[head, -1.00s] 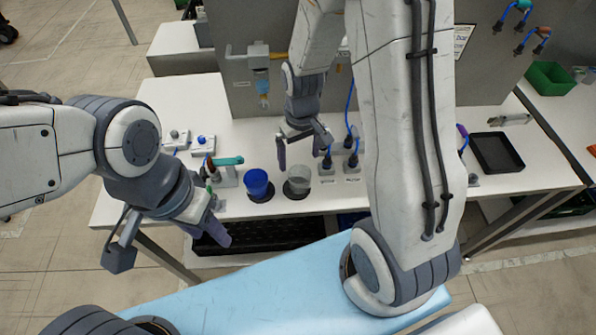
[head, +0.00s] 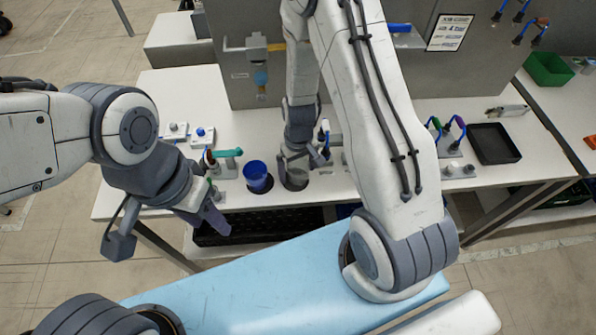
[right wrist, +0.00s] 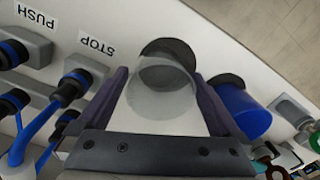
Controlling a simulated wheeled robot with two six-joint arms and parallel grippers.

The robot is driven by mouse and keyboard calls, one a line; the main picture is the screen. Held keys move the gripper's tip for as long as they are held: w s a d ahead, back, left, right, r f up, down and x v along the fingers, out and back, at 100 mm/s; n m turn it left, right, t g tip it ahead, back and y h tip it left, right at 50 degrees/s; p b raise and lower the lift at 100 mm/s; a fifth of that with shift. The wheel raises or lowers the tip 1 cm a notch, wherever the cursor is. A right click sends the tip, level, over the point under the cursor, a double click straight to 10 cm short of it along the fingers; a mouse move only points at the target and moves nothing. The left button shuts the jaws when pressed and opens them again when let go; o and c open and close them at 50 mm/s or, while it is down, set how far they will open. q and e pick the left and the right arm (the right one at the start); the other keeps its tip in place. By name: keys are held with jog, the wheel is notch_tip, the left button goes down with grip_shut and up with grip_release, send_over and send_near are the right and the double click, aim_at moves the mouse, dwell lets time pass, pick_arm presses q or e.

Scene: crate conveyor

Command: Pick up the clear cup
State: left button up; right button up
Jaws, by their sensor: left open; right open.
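The clear cup (right wrist: 162,88) stands on a dark round pad (right wrist: 170,48) in the right wrist view, between the two fingers of my right gripper (right wrist: 173,100). The gripper is open, with a finger on each side of the cup. In the head view the cup (head: 294,182) is partly hidden by my right gripper (head: 304,158), which is low over it. My left gripper (head: 165,233) is open and empty in front of the table's near left edge.
A blue cup (head: 257,174) stands close left of the clear cup, and also shows in the right wrist view (right wrist: 241,112). Connectors with blue cables (right wrist: 72,88) sit by the STOP label (right wrist: 97,44). A black tray (head: 494,143) lies at the right.

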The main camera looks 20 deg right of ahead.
jog(key=c, duration=1.2)
jog(key=shift+r, duration=0.1)
